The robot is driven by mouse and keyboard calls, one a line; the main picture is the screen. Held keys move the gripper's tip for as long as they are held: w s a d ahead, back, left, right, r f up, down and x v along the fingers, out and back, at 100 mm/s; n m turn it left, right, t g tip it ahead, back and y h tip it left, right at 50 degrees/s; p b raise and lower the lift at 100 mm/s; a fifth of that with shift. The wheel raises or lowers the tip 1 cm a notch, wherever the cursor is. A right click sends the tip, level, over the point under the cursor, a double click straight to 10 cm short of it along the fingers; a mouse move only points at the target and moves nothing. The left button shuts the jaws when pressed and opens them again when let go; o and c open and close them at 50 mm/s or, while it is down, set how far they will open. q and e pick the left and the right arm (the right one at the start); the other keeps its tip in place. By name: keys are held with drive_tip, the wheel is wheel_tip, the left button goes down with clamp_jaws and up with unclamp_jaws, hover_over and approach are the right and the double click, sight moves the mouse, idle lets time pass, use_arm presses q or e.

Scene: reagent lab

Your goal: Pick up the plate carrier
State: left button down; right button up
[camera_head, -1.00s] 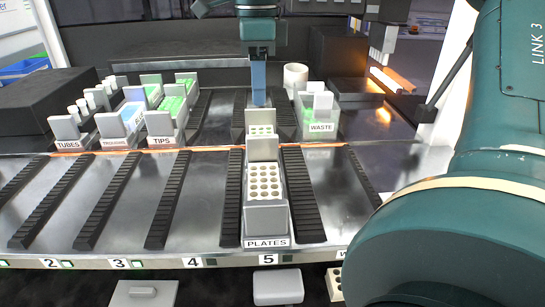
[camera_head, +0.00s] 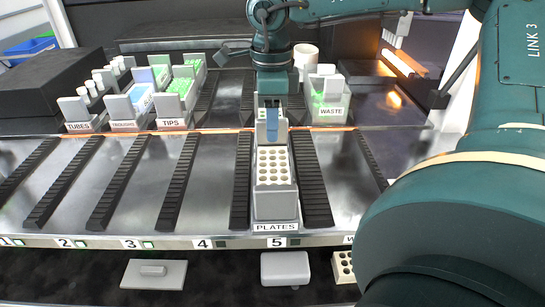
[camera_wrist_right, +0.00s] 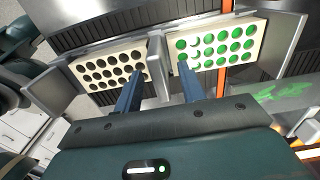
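The plate carrier (camera_head: 276,207) is grey, labelled PLATES, and stands on the deck at lane 5. Its front plate (camera_head: 272,166) has round wells; an upright handle stands behind it. The right wrist view shows the carrier's handle (camera_wrist_right: 158,65) between a plate with dark wells (camera_wrist_right: 110,72) and a plate with green wells (camera_wrist_right: 215,45). My right gripper (camera_head: 272,120) is above the carrier's middle. In the wrist view its two blue fingers (camera_wrist_right: 159,72) are apart, one on each side of the handle, with gaps visible. My left gripper is not in view.
Carriers labelled TUBES (camera_head: 78,127), TROUGHS (camera_head: 124,125) and TIPS (camera_head: 172,123) stand at the back left. A WASTE carrier (camera_head: 330,112) stands behind right. Black ridged rails (camera_head: 312,190) flank the plate carrier. The deck's front lanes to the left are empty.

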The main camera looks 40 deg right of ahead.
drive_tip(key=shift+f, duration=0.6)
clamp_jaws()
drive_tip(key=shift+r, duration=0.1)
